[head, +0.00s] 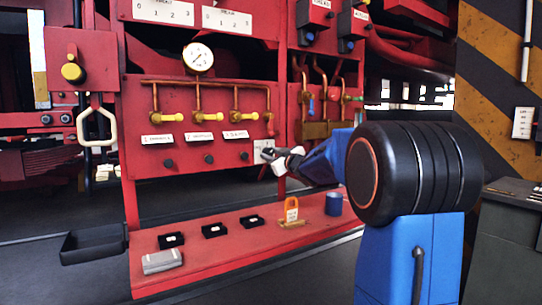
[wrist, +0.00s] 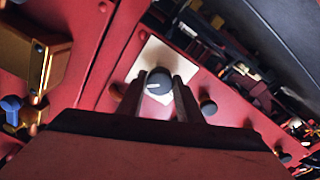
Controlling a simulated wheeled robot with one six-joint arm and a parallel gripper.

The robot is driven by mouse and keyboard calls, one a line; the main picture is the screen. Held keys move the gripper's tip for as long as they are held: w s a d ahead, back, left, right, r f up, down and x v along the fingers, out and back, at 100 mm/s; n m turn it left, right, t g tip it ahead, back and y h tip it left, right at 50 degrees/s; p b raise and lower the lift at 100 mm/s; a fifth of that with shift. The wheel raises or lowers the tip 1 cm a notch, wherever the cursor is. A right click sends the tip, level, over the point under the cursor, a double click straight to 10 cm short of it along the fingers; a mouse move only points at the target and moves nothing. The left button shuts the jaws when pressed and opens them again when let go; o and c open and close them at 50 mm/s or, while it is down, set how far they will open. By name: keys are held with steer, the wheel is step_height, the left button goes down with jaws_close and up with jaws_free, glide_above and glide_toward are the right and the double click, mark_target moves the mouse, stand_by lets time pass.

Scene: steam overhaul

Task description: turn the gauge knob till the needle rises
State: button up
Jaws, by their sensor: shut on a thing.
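The gauge knob (wrist: 159,82) is round and dark grey with a white mark, in front of a pale square plate (wrist: 152,55) on the red panel. My gripper (wrist: 159,90) has one finger on each side of the knob and is shut on it. In the head view my gripper (head: 270,155) reaches the panel's lower right, at the pale plate (head: 259,146); the knob is hidden there. The round white gauge (head: 198,57) stands above the copper pipes. Its needle is too small to read surely.
The red ledge (head: 200,250) below carries small black boxes, an orange padlock (head: 291,208) and a blue cylinder (head: 334,204).

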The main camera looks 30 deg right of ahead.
steer(key=shift+f+m, duration=0.1)
steer(key=shift+m, duration=1)
steer(key=o, duration=1)
steer(key=shift+o, duration=0.2)
steer(key=s, duration=1.7)
steer(key=shift+s+f, duration=0.2)
steer(key=shift+f, duration=0.1)
